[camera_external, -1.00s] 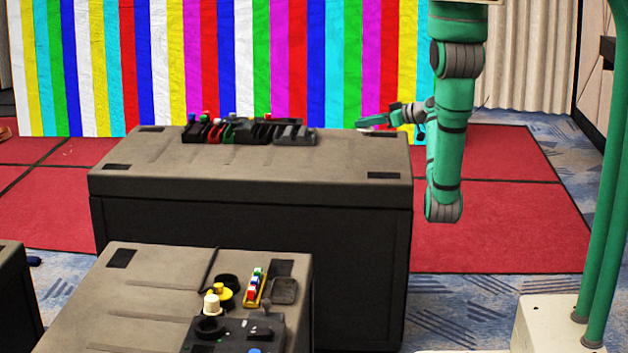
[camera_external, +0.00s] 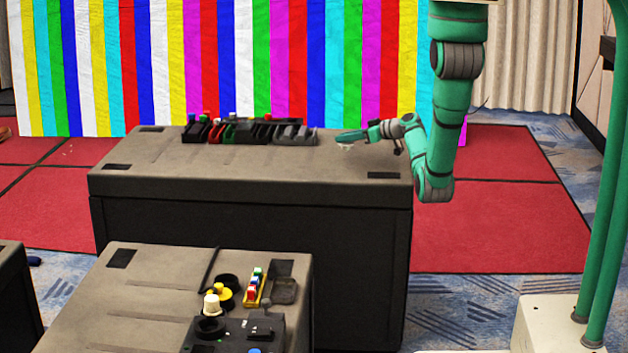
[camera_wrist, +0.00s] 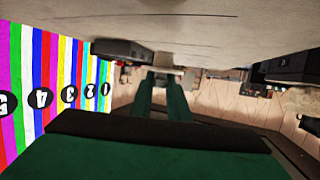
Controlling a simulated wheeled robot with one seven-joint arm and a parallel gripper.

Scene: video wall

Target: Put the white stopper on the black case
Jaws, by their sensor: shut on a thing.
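My gripper (camera_external: 343,138) is above the right part of the top of the large black case (camera_external: 255,245), to the right of a row of small items. A small white thing (camera_external: 345,147), probably the white stopper, shows at the underside of the fingertips, and the gripper is shut on it. I cannot clearly make out its shape. The wrist view is upside down; the two green fingers (camera_wrist: 166,86) reach toward a small pale thing (camera_wrist: 163,60) at their tips. A gap between the held thing and the case top is hard to judge.
A row of black, red and green holders (camera_external: 250,131) stands along the case's back edge. A nearer case (camera_external: 140,300) carries a white knob (camera_external: 211,304), yellow pieces and a dark device. The case top's front and middle are clear.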

